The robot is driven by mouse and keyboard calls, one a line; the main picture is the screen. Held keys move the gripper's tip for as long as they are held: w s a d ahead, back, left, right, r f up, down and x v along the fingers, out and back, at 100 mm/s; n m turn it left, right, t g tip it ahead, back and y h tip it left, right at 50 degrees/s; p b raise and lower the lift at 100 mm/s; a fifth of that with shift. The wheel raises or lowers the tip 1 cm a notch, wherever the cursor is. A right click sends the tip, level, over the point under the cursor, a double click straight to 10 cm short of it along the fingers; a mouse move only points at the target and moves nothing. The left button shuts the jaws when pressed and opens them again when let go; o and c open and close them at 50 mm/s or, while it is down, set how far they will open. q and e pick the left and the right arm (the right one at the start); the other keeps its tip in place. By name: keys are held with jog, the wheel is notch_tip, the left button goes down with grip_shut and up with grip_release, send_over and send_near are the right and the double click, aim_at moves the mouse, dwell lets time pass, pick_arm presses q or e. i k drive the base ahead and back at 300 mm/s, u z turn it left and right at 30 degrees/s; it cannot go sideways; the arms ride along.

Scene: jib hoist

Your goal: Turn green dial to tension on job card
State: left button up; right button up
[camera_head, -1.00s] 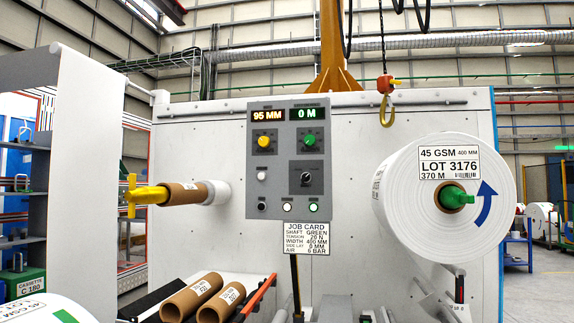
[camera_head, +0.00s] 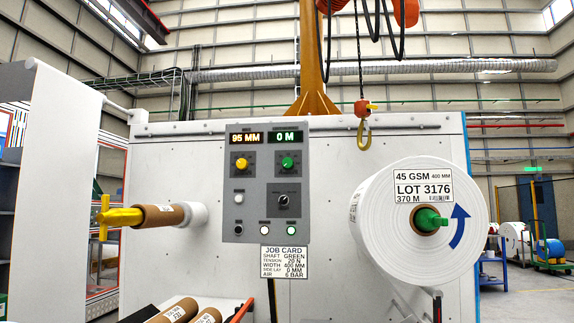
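The green dial (camera_head: 287,163) sits on the upper right of the grey control panel (camera_head: 265,183), under a green display (camera_head: 288,137) reading 0 M. A yellow dial (camera_head: 241,164) is to its left, under a display reading 95 MM. The job card (camera_head: 284,262) hangs below the panel. It reads shaft green, tension 20 N, width 400 MM, side lay 0 MM, air 6 bar. The scale marks around the green dial are too small to read. Neither of my grippers is in view.
A large white roll (camera_head: 405,220) labelled LOT 3176 sits on a green-ended shaft at the right. A yellow-ended shaft (camera_head: 120,216) with a brown core sticks out at the left. A hook (camera_head: 364,132) hangs above the roll. Brown cores (camera_head: 175,312) lie at the bottom.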

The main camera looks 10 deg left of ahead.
aim_at(288, 163)
jog(key=k, duration=0.4)
jog(key=u, duration=1.05)
jog(key=i, duration=2.1)
jog(key=z, duration=0.6)
